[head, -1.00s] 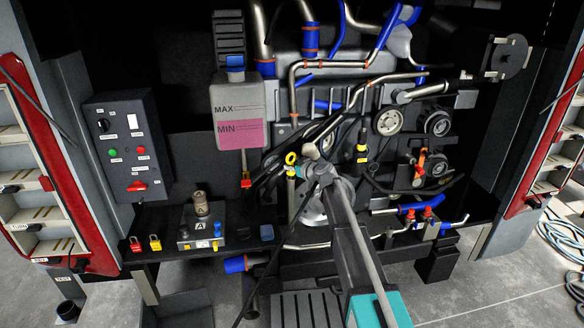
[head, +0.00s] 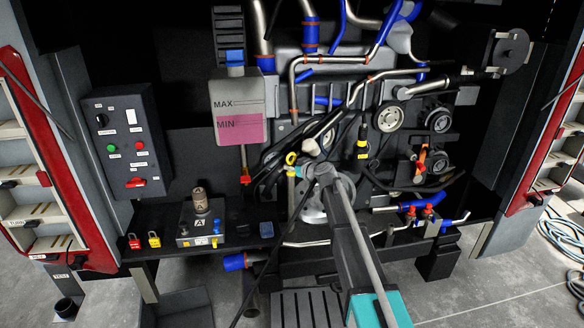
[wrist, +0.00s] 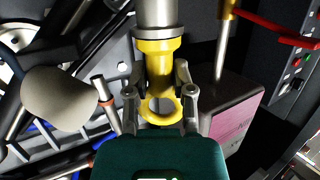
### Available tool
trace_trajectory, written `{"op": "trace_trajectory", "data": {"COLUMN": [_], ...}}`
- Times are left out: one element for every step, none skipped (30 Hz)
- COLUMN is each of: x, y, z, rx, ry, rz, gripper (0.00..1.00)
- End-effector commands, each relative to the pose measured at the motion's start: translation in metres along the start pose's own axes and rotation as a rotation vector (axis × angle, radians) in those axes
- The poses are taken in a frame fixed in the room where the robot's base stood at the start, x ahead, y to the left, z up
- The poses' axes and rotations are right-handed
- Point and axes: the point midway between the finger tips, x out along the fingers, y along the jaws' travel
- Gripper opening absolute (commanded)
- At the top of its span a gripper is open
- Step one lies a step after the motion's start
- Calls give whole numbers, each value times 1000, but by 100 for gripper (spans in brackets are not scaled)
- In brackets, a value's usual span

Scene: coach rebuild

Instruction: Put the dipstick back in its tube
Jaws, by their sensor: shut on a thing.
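The dipstick's yellow ring handle (wrist: 160,112) is between the fingers of my gripper (wrist: 160,78) in the wrist view, and the gripper is shut on it. The yellow body runs up to a grey collar and a thick grey metal cylinder (wrist: 155,12) in line with it. In the head view the yellow ring (head: 291,158) stands above an upright metal tube (head: 291,192), left of my gripper (head: 302,163). The handle looks in line with the tube. I cannot tell how far the dipstick is in, as the rod does not show.
A tank with a pink MIN band (head: 238,115) stands close left, with a red-handled tap (head: 244,178) below. Hoses and pulleys (head: 390,118) crowd the right. A black control box (head: 127,140) is at the far left. A shelf (head: 255,212) runs below.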

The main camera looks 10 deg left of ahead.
Motion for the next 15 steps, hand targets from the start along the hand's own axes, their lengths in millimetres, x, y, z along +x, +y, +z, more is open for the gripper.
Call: {"op": "trace_trajectory", "data": {"x": [0,1,1,1,1,1,1,1,1,1,1,1,1,1,1], "y": [0,0,0,0,0,0,0,0,0,0,0,0,0,0,0], "z": [2,2,3,3,4,3,3,3,3,3,3,3,3,3,3], "rx": [0,0,0,0,0,0,0,0,0,0,0,0,0,0,0], "ry": [0,0,0,0,0,0,0,0,0,0,0,0,0,0,0], "rz": [0,0,0,0,0,0,0,0,0,0,0,0,0,0,0], "gripper": [0,0,0,0,0,35,41,46,54,59,65,72,72,72,72]}}
